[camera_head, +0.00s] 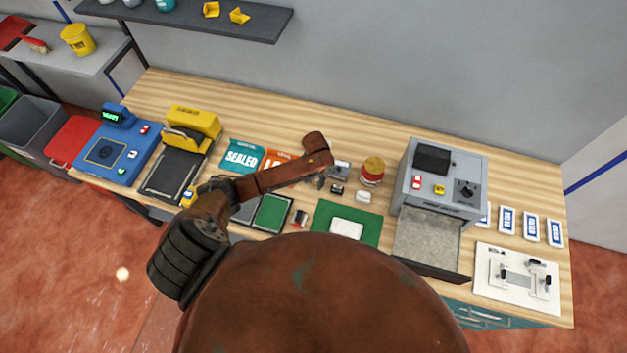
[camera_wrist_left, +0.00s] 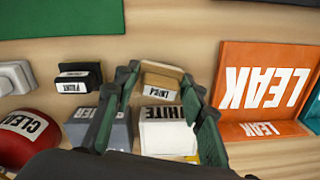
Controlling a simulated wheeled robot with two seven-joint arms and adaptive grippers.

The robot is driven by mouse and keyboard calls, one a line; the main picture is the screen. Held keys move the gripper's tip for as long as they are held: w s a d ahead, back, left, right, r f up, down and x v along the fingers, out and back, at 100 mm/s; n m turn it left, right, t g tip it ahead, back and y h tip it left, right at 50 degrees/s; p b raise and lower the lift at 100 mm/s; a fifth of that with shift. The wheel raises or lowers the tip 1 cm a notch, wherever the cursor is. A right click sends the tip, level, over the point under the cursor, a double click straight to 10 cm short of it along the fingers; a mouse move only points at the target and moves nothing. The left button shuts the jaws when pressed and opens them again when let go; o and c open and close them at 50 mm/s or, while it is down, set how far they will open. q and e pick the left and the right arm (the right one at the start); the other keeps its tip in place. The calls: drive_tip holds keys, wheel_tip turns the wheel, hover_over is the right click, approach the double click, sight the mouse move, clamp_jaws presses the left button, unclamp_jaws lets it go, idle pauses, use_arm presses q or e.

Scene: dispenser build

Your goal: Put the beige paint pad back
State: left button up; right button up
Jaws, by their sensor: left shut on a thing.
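In the left wrist view a small beige block (camera_wrist_left: 161,82) with a white label sits between the tips of my left gripper (camera_wrist_left: 160,78). I take it to be the beige paint pad; its label is too small to read surely. The gripper is shut on it. Below it in that view stands a white block labelled WHITE (camera_wrist_left: 167,130), with a grey block (camera_wrist_left: 98,130) to its left. In the head view my left gripper (camera_head: 318,182) points down at the bench behind the green mat (camera_head: 320,222), and the pad cannot be made out. My right gripper is not in view.
Near the gripper are a black labelled block (camera_wrist_left: 80,78), a red dome marked CLEAR (camera_wrist_left: 25,135) and an orange LEAK sign (camera_wrist_left: 262,85). A grey machine (camera_head: 440,175) stands to the right on the bench. A teal SEALED sign (camera_head: 243,156) stands to the left.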

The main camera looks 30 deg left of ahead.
use_arm(q)
drive_tip(key=shift+f, duration=0.5)
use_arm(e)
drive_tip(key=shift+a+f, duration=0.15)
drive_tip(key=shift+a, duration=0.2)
use_arm(q)
drive_tip(key=o, duration=1.1)
drive_tip(key=shift+o, duration=0.4)
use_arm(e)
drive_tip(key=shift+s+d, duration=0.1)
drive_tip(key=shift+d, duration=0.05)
use_arm(q)
drive_tip(key=o, duration=0.7)
drive_tip(key=shift+c, duration=0.2)
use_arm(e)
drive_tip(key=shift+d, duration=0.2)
use_arm(q)
drive_tip(key=shift+r, duration=0.1)
